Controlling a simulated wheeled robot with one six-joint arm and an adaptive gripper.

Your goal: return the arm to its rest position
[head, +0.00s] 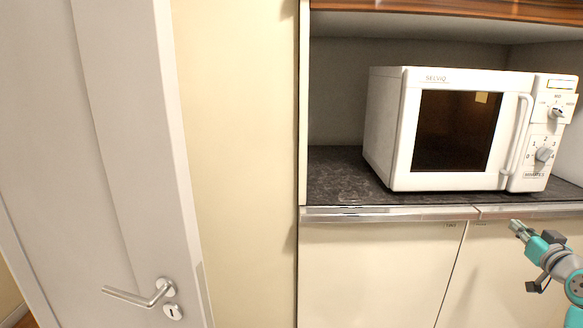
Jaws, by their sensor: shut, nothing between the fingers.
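My gripper (518,230) is at the lower right of the head view, in front of the cabinet doors and a little below the counter edge. Its fingers are grey and shut, with nothing between them. They point up and to the left. Part of my arm, teal and grey, runs off the right edge, so the rest of it is out of view.
A white microwave (395,130) with its door shut stands on the dark countertop (335,180). Cream cabinet doors (375,270) are below. A white door (120,120) with a metal handle (145,297) is at left, beside a plain wall (238,150).

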